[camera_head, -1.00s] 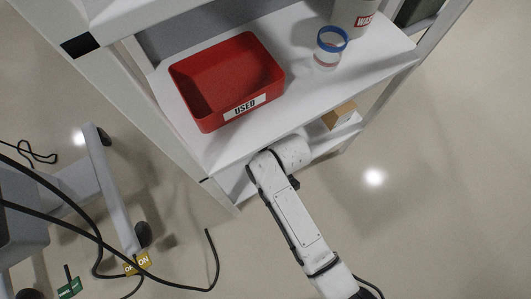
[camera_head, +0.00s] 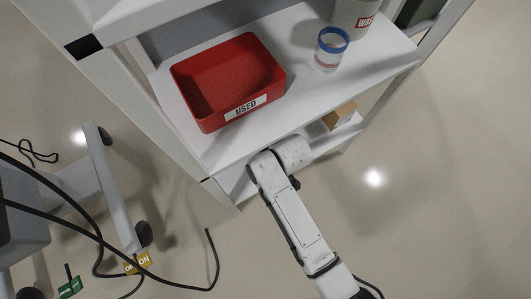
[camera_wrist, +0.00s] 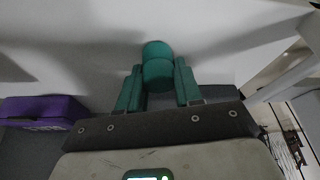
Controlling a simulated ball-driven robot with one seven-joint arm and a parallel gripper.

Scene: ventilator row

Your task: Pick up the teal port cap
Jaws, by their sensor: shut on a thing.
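The teal port cap (camera_wrist: 157,62) shows in the wrist view as a small rounded teal piece. My gripper (camera_wrist: 158,82) is shut on it, with one teal finger on each side of the cap. Part of the cap is hidden between the fingers, and I cannot tell whether it touches the pale surface behind it. In the head view the end of my arm goes under the white shelf, so the gripper and the cap are hidden there.
A red tray labelled USED (camera_head: 203,112), a clear jar with a blue rim (camera_head: 331,50) and a grey WASTE container (camera_head: 352,15) stand on the upper shelf (camera_head: 300,98). A cardboard box (camera_head: 341,115) is below. A purple box (camera_wrist: 42,110) lies left of my gripper.

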